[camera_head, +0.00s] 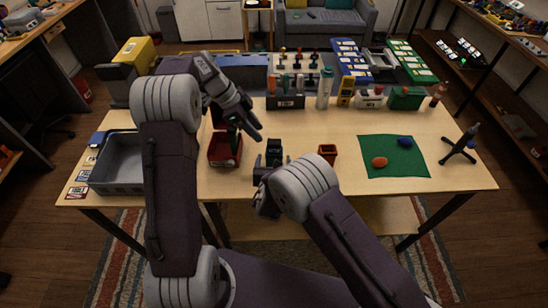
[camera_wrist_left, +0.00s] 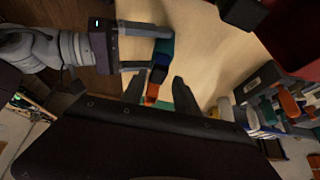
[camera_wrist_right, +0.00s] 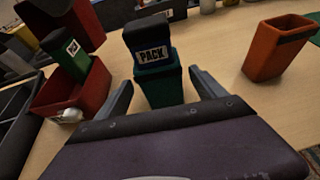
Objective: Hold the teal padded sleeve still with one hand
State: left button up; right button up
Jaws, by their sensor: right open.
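The teal padded sleeve (camera_wrist_right: 158,88) stands upright on the table in the right wrist view, with a black block labelled PACK (camera_wrist_right: 150,42) in its top. It also shows in the head view (camera_head: 273,160) and the left wrist view (camera_wrist_left: 164,47). My right gripper (camera_wrist_right: 160,82) is open, with one finger on each side of the sleeve; whether they touch it I cannot tell. My left gripper (camera_wrist_left: 158,85) is open and empty, raised in the air near the red bin in the head view (camera_head: 255,132).
A red bin (camera_head: 224,163) holding a dark green labelled block (camera_wrist_right: 68,62) stands left of the sleeve. An orange cup (camera_head: 327,153) stands to its right. A grey tray (camera_head: 118,165) is at the left, a green mat (camera_head: 415,165) at the right. Racks and bottles line the back.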

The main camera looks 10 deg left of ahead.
aim_at(275, 154)
jog(key=x, duration=0.4)
jog(key=shift+w+f, duration=0.2)
jog(key=shift+w, duration=0.2)
jog(key=shift+w+a+f, duration=0.1)
jog(key=shift+w+f, duration=0.05)
jog(key=shift+w, duration=0.2)
